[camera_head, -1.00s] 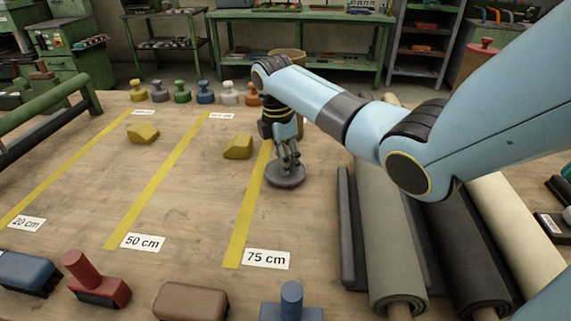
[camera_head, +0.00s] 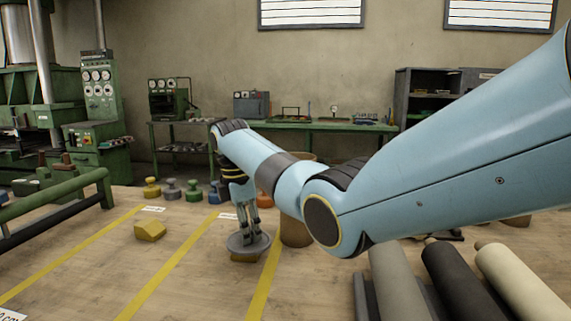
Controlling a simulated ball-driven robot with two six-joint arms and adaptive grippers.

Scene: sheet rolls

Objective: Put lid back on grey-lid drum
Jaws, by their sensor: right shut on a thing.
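My right gripper (camera_head: 250,233) points down, shut on the knob of a round grey lid (camera_head: 238,246). The lid is held roughly level, in front of a yellow block (camera_head: 243,258) that it partly covers; I cannot tell the gap between them. A brown drum (camera_head: 297,230) stands just right of the lid and beyond it, apart from it in the picture. My right arm hides much of the drum, and its top opening is mostly hidden. My left gripper is not in view.
The wooden table (camera_head: 190,270) has yellow tape lines and another yellow block (camera_head: 150,230). Several coloured knobbed weights, such as a yellow one (camera_head: 152,187), line its far edge. Rolled sheets, including a black roll (camera_head: 465,282), lie at right. A green rail (camera_head: 60,200) is at left.

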